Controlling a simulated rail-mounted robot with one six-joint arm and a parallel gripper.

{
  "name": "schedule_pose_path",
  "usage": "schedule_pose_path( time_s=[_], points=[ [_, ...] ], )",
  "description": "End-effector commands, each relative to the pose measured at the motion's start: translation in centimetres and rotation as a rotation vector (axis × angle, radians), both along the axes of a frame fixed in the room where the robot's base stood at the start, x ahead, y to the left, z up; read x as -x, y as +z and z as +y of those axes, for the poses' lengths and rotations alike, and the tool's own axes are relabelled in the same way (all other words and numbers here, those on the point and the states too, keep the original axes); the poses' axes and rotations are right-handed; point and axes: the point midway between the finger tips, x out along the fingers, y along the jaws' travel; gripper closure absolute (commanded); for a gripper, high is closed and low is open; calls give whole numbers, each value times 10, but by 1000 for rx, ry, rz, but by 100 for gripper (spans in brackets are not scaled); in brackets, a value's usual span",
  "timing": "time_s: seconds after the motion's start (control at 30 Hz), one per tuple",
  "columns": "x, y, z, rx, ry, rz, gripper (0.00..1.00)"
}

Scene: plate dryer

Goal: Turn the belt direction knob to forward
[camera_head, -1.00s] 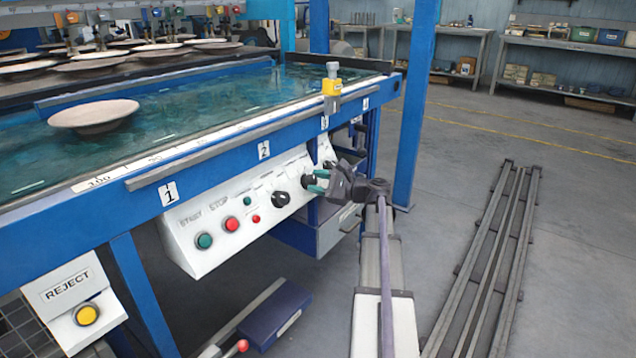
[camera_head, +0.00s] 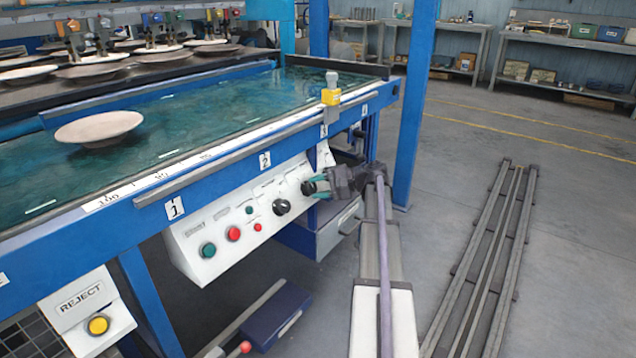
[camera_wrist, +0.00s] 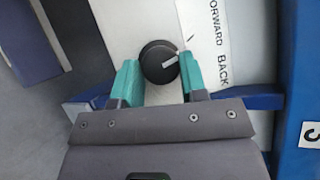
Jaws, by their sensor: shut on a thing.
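The belt direction knob (camera_wrist: 155,61) is a round black knob with a pale pointer line, on the white control panel (camera_head: 206,222). In the wrist view the pointer aims right and slightly up, toward the label strip (camera_wrist: 207,40) reading FORWARD and BACK. My gripper (camera_wrist: 158,76) has its two teal fingers on either side of the knob and is shut on it. In the head view the knob (camera_head: 307,188) is partly covered by my gripper (camera_head: 318,185), which reaches the panel from the right.
Another black knob (camera_head: 281,207), a red button (camera_head: 233,233) and a green button (camera_head: 208,250) sit left on the panel. Above is the blue-framed belt with a plate (camera_head: 98,128). A blue post (camera_head: 412,110) stands right of my arm. Floor rails (camera_head: 490,260) lie farther right.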

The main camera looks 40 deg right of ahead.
Motion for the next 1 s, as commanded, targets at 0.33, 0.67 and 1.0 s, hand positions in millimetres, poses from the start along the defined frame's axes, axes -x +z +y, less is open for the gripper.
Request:
schedule_pose_path(
  time_s=[0.33, 0.67, 1.0],
  points=[
    [-2, 5, -1, 186, 110, -47, 84],
    [-2, 3, -1, 252, 148, -63, 84],
    [-2, 3, -1, 255, 150, -64, 84]
  ],
)
